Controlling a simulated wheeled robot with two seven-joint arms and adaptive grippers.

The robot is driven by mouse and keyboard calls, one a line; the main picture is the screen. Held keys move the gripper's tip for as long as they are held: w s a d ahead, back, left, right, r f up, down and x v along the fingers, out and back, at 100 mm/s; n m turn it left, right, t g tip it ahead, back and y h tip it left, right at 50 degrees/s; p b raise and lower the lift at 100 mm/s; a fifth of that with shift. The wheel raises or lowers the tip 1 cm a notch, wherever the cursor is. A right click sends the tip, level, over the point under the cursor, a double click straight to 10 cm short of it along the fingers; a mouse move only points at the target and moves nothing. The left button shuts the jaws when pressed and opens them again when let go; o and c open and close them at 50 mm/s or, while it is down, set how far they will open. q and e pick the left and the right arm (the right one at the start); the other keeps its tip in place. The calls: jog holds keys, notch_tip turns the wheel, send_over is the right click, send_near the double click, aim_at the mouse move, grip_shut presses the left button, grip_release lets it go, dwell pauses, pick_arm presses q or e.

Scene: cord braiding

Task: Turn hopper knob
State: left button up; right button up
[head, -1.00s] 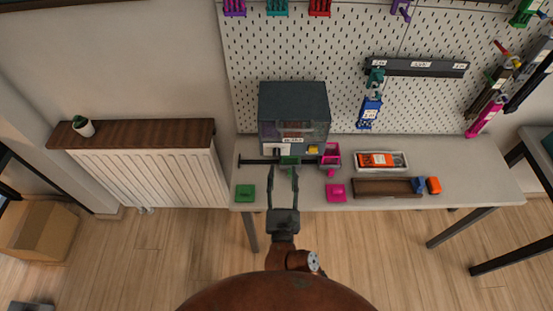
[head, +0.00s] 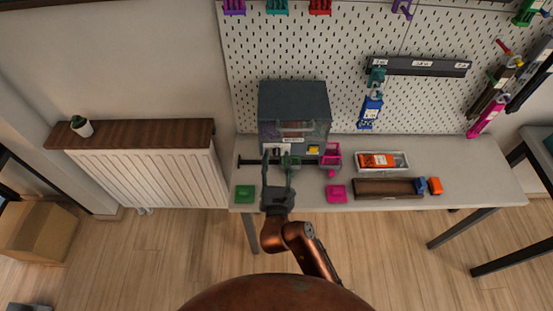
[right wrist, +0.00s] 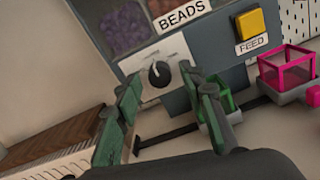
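The hopper (head: 293,100) is a dark grey box at the back of the workbench, with a BEADS label and a window of coloured beads. Its knob (right wrist: 158,74) is black and round on a pale plate, low on the front in the right wrist view. My right gripper (right wrist: 160,82) is open, with one finger to each side of the knob in that view. I cannot tell whether either finger touches it. In the head view the right gripper (head: 279,162) is just in front of the hopper. My left gripper is not in view.
A yellow FEED button (right wrist: 250,26) is right of the knob. A green bin (right wrist: 222,103) is close behind the right finger; a pink bin (right wrist: 287,68) stands further right on a dark rail (head: 249,162). Green (head: 245,192) and pink (head: 336,192) pads lie near the bench's front edge.

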grip_shut()
dwell(0.3)
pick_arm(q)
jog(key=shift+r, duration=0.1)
pick_arm(e)
jog(key=shift+r+p, duration=0.15)
jog(key=shift+p, duration=0.45)
jog(key=n+p, duration=0.9)
jog(key=p, duration=0.6)
jog(key=shift+r+n, duration=0.1)
jog(key=shift+n, duration=0.3)
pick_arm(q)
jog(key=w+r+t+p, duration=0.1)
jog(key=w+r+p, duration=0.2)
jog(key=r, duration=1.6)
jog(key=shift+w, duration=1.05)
pick_arm(e)
jog(key=shift+f+n, duration=0.2)
jog(key=shift+n, duration=0.9)
